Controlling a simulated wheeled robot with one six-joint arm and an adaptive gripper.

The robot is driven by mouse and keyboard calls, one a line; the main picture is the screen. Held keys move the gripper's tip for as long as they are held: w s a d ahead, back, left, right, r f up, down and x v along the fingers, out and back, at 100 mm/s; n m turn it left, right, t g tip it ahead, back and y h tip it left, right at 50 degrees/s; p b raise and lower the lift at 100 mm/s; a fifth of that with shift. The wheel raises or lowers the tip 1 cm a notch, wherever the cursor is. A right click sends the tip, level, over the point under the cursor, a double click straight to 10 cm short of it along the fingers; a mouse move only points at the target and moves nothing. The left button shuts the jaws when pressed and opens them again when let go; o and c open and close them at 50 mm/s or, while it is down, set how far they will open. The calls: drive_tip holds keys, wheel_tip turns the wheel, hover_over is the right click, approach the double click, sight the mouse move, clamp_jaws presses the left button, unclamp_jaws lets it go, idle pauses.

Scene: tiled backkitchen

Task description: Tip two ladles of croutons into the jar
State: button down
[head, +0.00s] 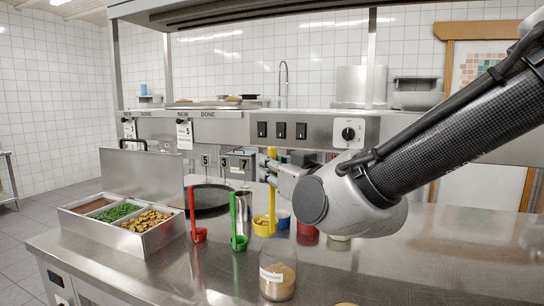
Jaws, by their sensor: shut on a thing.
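My gripper (273,174) is above the middle of the steel counter, shut on the upright handle of a yellow ladle (264,229). The ladle's bowl hangs low, behind the jar; whether it touches the counter is unclear, and its contents are too small to tell. A clear glass jar (278,271) with a pale label stands near the front, with tan contents in its lower part. Brown croutons (150,220) lie in the right compartment of a steel bin (157,243) at the left. My wrist hides part of the counter behind it.
A red ladle (198,235) and a green ladle (239,242) stand upright between bin and jar. A dark pan (208,198), steel cup (243,206), blue bowl (283,219) and red container (307,233) stand behind. The counter's front right is largely clear.

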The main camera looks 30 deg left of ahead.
sight(273, 153)
drive_tip(key=w+d+f+m, duration=0.4)
drive_tip(key=w+f+m, duration=0.2)
drive_tip(key=w+m, duration=0.1)
drive_tip(key=w+d+f+m, duration=0.4)
drive_tip(key=w+f+m, duration=0.3)
drive_tip(key=m, duration=0.1)
drive_tip(key=s+a+r+n, duration=0.2)
drive_tip(key=s+r+n, duration=0.2)
drive_tip(key=r+n, duration=0.1)
drive_tip(key=s+a+r+n, duration=0.3)
drive_tip(key=s+r+n, duration=0.2)
drive_tip(key=s+a+r+n, duration=0.3)
drive_tip(key=s+r+n, duration=0.2)
drive_tip(key=r, duration=0.1)
drive_tip(key=shift+r, duration=0.1)
idle(0.5)
idle(0.7)
